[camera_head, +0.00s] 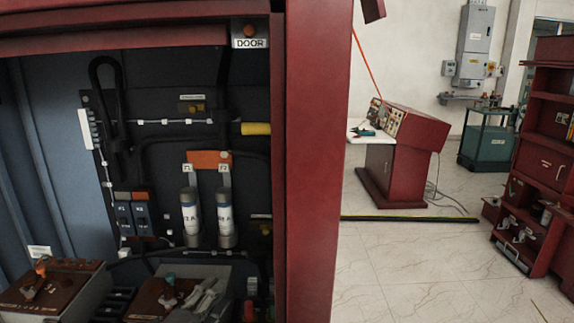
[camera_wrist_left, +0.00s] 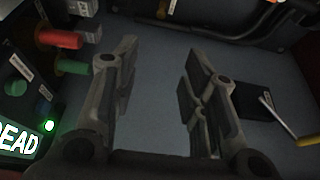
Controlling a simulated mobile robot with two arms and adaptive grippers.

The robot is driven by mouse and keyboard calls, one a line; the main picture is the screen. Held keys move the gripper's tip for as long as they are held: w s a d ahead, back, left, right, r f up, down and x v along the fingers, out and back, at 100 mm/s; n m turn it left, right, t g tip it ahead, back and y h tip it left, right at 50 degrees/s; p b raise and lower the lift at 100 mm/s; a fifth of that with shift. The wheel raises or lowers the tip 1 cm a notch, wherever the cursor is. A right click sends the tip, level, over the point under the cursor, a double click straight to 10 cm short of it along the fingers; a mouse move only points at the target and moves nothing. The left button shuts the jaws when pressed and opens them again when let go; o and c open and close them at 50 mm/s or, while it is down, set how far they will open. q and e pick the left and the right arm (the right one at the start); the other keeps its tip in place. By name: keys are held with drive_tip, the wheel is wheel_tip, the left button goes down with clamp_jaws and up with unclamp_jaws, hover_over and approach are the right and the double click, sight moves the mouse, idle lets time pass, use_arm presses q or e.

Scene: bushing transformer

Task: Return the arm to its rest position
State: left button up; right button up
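My left gripper (camera_wrist_left: 160,62) is open in the left wrist view, its two dark fingers wide apart with nothing between them. A bare grey-blue surface shows behind the gap. In the head view a grey shape that looks like this gripper (camera_head: 203,295) is low inside the red cabinet (camera_head: 312,160), in front of the lower boxes. The rest of its arm cannot be made out there. My right gripper is in neither view.
The cabinet holds two cylindrical fuses (camera_head: 191,212) and a brown-topped box (camera_head: 48,289). Beside the fingers are a red plug (camera_wrist_left: 58,39), a green plug (camera_wrist_left: 72,67), a lit "DEAD" sign (camera_wrist_left: 18,140) and a yellow-handled tool (camera_wrist_left: 308,140). Open floor (camera_head: 400,260) lies right of the cabinet post.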

use_arm(q)
drive_tip(key=s+a+f+n+g+y, duration=0.3)
drive_tip(key=s+f+n+g+y, duration=0.3)
drive_tip(key=s+f+n, duration=0.8)
drive_tip(key=s+a+f+n+g, duration=0.1)
drive_tip(key=s+f+n+g, duration=0.2)
drive_tip(key=s, duration=0.8)
drive_tip(key=s+f+n+g, duration=0.1)
drive_tip(key=s+n+g, duration=0.3)
drive_tip(key=s, duration=0.6)
wheel_tip(320, 180, down, 25)
drive_tip(key=g, duration=0.1)
drive_tip(key=s+a+f+m+g, duration=0.1)
drive_tip(key=s+a+f, duration=0.2)
drive_tip(key=s+f, duration=1.4)
drive_tip(key=shift+s+a+f+g+y, duration=0.15)
drive_tip(key=shift+s+g+y, duration=0.2)
drive_tip(key=shift+s, duration=0.25)
